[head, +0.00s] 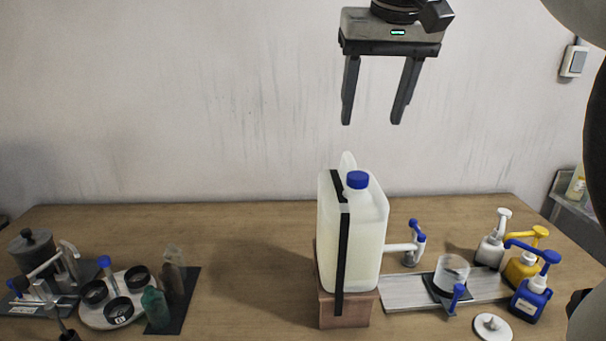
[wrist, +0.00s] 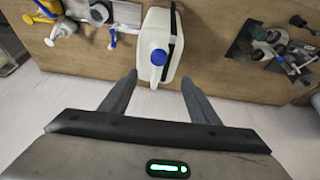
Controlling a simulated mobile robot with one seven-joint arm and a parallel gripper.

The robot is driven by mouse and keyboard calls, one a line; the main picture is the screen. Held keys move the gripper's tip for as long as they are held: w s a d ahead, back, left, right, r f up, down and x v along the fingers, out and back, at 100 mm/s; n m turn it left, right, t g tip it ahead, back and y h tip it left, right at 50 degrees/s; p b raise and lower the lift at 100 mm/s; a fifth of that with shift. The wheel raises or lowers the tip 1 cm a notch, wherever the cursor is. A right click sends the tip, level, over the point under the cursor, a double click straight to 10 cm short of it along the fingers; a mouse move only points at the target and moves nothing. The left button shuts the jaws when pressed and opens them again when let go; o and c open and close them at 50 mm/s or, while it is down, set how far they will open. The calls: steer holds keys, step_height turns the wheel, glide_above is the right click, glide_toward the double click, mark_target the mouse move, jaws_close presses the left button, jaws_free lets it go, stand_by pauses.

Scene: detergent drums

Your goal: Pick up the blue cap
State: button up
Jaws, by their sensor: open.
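The blue cap (head: 357,180) sits on the neck of a large translucent white drum (head: 362,245) with a black strap down it. The drum stands upright on a reddish-brown block on the table. In the wrist view the blue cap (wrist: 159,57) shows on the drum (wrist: 173,30), beyond the fingertips and roughly centred between them. My gripper (head: 372,123) is open and empty, pointing down, above the drum and apart from the cap. Its two fingers also show in the wrist view (wrist: 157,78).
Blue, yellow and white pump bottles (head: 528,298) and a white tap with a blue handle (head: 408,246) stand right of the drum. A round tray (head: 100,320) with black cups, and bottles, are at the left. The table (head: 240,250) between is bare.

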mark_target(358, 175)
steer(key=b+x, duration=0.2)
steer(key=x, duration=1.2)
steer(key=shift+w+d+f, duration=0.1)
steer(key=shift+w+f, duration=0.2)
steer(key=shift+w, duration=0.05)
steer(key=c, duration=1.1)
